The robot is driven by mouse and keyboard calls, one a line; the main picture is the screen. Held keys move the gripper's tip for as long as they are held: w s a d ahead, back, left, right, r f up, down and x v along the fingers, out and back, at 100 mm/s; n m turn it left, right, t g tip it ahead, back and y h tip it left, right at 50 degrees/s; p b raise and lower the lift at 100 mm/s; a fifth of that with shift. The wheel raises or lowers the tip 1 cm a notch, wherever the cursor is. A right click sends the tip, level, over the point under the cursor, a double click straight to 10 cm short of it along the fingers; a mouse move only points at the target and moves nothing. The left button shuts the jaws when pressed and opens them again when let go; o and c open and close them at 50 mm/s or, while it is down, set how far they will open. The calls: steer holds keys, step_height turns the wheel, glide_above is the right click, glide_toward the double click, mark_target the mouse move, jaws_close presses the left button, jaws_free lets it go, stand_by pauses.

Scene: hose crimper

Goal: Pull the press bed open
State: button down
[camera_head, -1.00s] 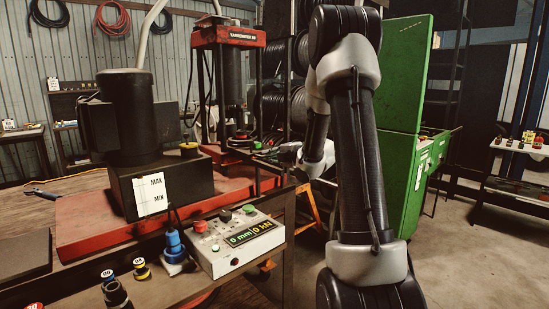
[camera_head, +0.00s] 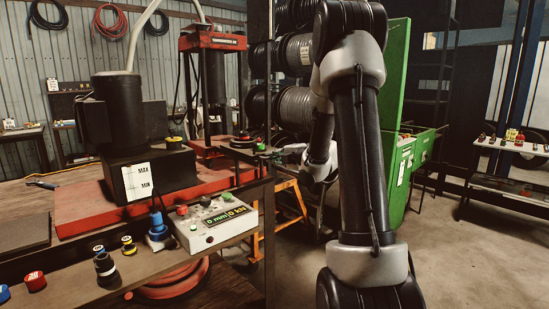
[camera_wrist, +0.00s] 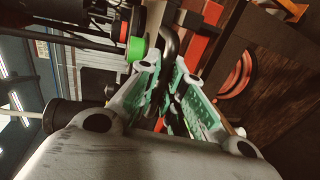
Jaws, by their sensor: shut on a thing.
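The hose press (camera_head: 213,85) stands on a red base, with a red top plate and dark columns. Its dark press bed (camera_head: 240,151) sticks out of the frame to the right, toward my arm. My gripper (camera_head: 287,150) is at the bed's outer end. In the wrist view, the green-lined fingers of my gripper (camera_wrist: 168,70) are shut around a black bar handle (camera_wrist: 171,42). The fingertips partly hide the handle. A green-topped part (camera_wrist: 137,49) sits beside the handle; it also shows small on the bed in the head view.
Several small dies lie on the front shelf. Hose reels (camera_head: 296,108) and a green cabinet (camera_head: 397,165) stand behind my arm. Open floor lies to the right.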

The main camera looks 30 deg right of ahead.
steer(key=c, duration=1.5)
jaws_free()
steer(key=v, duration=1.2)
